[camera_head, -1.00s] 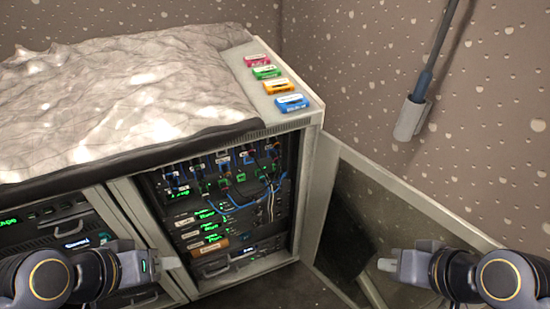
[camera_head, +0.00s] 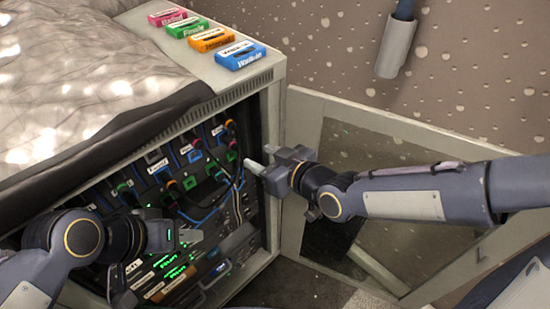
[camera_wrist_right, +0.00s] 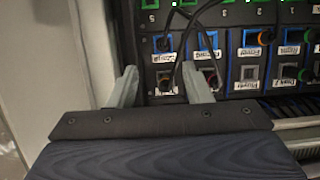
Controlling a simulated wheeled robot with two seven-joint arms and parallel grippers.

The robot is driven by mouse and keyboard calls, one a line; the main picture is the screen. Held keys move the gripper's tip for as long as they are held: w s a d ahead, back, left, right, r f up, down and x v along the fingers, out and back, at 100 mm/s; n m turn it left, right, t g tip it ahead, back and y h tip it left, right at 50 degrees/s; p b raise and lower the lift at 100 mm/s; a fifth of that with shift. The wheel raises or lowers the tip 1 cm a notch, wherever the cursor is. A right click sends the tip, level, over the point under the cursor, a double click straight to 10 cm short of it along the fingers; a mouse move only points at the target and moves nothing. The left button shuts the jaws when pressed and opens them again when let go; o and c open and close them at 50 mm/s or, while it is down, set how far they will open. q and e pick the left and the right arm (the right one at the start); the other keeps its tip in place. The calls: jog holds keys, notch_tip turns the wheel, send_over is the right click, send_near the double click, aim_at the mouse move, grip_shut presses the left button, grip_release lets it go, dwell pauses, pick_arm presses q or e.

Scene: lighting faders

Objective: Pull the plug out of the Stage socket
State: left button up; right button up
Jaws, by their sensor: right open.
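The patch panel (camera_head: 140,172) inside the open cabinet carries rows of labelled sockets with coloured plugs and cables. It also shows in the right wrist view (camera_wrist_right: 228,42). The labels are too small to tell surely which socket is Stage. My right gripper (camera_head: 262,158) is open and empty at the right side of the cabinet opening. In the right wrist view its fingers (camera_wrist_right: 162,87) are spread before the panel's lower left sockets, with a plug (camera_wrist_right: 165,84) visible between them. My left gripper (camera_head: 190,236) is in front of the lower rack; its jaw state is unclear.
The open cabinet door (camera_head: 360,140) stands behind my right arm. Blue cables (camera_head: 205,214) hang across the rack. Several coloured tagged blocks, including a blue one (camera_head: 238,56), lie on the cabinet top beside a grey crumpled cover (camera_head: 70,80).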

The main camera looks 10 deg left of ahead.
aim_at(236, 147)
jog(key=shift+y, duration=0.3)
jog(key=x, duration=0.5)
jog(key=shift+a+f, duration=0.2)
jog(key=shift+a, duration=0.2)
jog(key=b+x, duration=0.1)
jog(key=x, duration=0.2)
jog(key=shift+w+b, duration=0.1)
jog(key=shift+b, duration=0.25)
jog(key=shift+w+a+f, duration=0.1)
jog(key=shift+w+a, duration=0.2)
jog(key=shift+c, duration=0.3)
grip_shut()
